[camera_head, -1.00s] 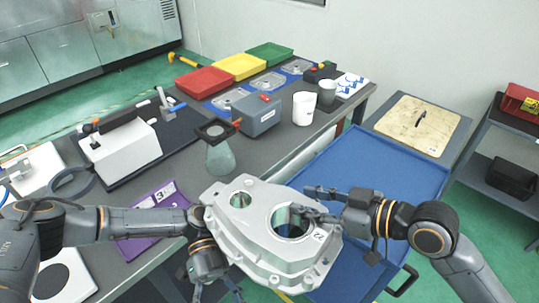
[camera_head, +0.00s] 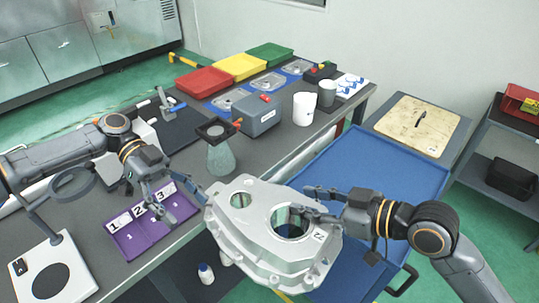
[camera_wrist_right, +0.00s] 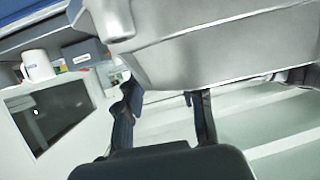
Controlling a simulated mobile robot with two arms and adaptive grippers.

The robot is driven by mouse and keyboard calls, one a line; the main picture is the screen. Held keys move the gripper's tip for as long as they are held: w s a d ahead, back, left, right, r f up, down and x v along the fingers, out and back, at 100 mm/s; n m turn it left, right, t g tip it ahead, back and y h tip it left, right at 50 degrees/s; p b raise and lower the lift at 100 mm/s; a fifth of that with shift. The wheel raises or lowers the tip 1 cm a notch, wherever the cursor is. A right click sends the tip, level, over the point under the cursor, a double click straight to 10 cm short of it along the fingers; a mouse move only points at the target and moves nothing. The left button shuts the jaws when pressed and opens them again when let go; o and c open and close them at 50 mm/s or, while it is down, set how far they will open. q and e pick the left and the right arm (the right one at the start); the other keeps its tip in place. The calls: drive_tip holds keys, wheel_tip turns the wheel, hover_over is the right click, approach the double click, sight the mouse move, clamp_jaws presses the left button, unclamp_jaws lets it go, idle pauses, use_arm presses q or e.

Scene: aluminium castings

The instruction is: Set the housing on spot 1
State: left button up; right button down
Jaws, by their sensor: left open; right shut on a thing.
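The housing (camera_head: 258,238), a large silver-grey casting with a round bore and a smaller hole, is held in the air in front of the table edge, partly over the blue cart. My right gripper (camera_head: 304,201) is shut on it at the bore's rim. In the right wrist view the housing (camera_wrist_right: 225,45) fills the top above the fingers. The purple mat (camera_head: 128,241) lies on the table's front edge with white labels 1, 2 and 3. Spot 1 (camera_head: 114,224) is its leftmost label. My left gripper (camera_head: 187,207) is open and empty above the mat's right part, hiding some of it.
A flask with a dark square top (camera_head: 220,156) stands just behind the housing. A magnifier stand (camera_head: 55,268) is left of the mat. The blue cart (camera_head: 385,180) is largely bare. A small white bottle (camera_head: 206,273) is below the table edge.

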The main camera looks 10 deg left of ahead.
sight(264, 206)
use_arm(q)
drive_tip(key=w+d+r+m+y, duration=0.1)
drive_tip(key=w+d+r+m, duration=0.1)
drive_tip(key=w+d+m, duration=0.1)
drive_tip(key=w+d+m+t+y, duration=0.1)
drive_tip(key=w, duration=0.1)
drive_tip(key=shift+w+d+r+m+y, duration=0.2)
drive_tip(key=shift+r+m+y, duration=0.1)
drive_tip(key=shift+r+m, duration=0.1)
drive_tip(key=s+d+r+m+t+y, duration=0.1)
drive_tip(key=d+r+m+t+y, duration=0.1)
drive_tip(key=d+r+m+y, duration=0.5)
drive_tip(key=d+r+m+t+y, duration=0.1)
drive_tip(key=d+m+t+y, duration=0.3)
drive_tip(key=m, duration=0.6)
drive_tip(key=f, duration=0.4)
drive_tip(key=s+f+g, duration=0.1)
drive_tip(key=f, duration=0.3)
drive_tip(key=f+g+h, duration=0.1)
drive_tip(key=f, duration=0.3)
drive_tip(key=shift+s, duration=0.25)
clamp_jaws()
drive_tip(key=c, duration=1.4)
unclamp_jaws()
drive_tip(key=shift+c, duration=0.2)
drive_tip(key=o, duration=1.4)
